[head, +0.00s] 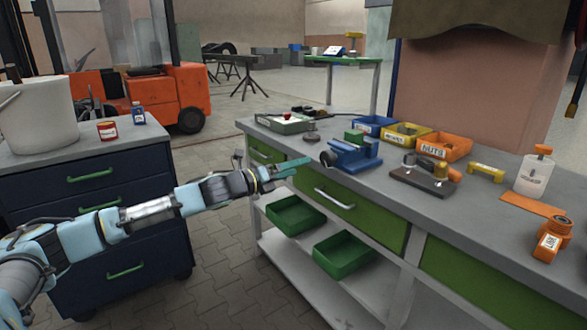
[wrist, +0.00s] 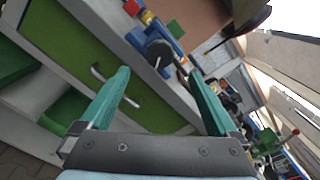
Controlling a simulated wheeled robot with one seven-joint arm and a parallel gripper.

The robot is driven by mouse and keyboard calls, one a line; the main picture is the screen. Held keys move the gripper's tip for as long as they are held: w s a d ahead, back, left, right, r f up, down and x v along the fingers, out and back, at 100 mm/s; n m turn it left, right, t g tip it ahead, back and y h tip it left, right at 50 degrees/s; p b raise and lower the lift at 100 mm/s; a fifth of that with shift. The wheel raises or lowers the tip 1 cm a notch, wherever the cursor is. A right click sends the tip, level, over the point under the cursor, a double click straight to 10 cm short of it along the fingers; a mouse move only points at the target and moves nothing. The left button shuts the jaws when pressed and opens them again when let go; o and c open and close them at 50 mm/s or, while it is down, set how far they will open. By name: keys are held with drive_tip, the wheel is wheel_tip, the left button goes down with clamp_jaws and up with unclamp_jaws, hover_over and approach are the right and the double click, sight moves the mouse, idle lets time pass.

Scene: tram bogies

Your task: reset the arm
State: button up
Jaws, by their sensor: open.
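My arm reaches from the lower left toward the workbench in the head view. My gripper (head: 300,164) is at the bench's front edge, to the left of a blue vise (head: 352,154). In the wrist view, my gripper (wrist: 165,80) shows two teal fingers spread apart with nothing held between them. The bench's green drawer front with a pale handle (wrist: 105,75) lies beyond the fingers there. The vise (wrist: 158,48) shows past the fingertips.
A dark blue drawer cabinet (head: 95,190) stands left. An orange forklift (head: 165,95) is behind.

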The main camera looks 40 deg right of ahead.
drive_tip(key=s+a+f+m+g+y, duration=0.45)
drive_tip(key=s+f+m, duration=0.25)
drive_tip(key=s+m, duration=0.35)
drive_tip(key=w+a+f+m+t+y, duration=0.1)
drive_tip(key=a+f+m+y, duration=0.25)
drive_tip(key=a, duration=0.35)
drive_tip(key=a+f+m+t+y, duration=0.1)
drive_tip(key=a+f+m+y, duration=0.15)
drive_tip(key=a+m, duration=0.35)
drive_tip(key=w+a+r+m+t+y, duration=0.15)
drive_tip(key=w+a, duration=0.25)
drive_tip(key=a, duration=0.7)
drive_tip(key=w+a+r+m+t+y, duration=0.1)
drive_tip(key=w+a+m+t+y, duration=0.15)
drive_tip(key=a, duration=0.85)
drive_tip(key=a+r+m+t+y, duration=0.1)
drive_tip(key=a+r, duration=0.4)
drive_tip(key=a, duration=0.3)
drive_tip(key=s+a+r+m+y, duration=0.1)
drive_tip(key=a+r+y, duration=0.1)
drive_tip(key=a+r, duration=0.3)
drive_tip(key=a, duration=0.4)
drive_tip(key=shift+r+m+t, duration=0.2)
drive_tip(key=shift+m+t, duration=0.15)
drive_tip(key=shift+m, duration=0.05)
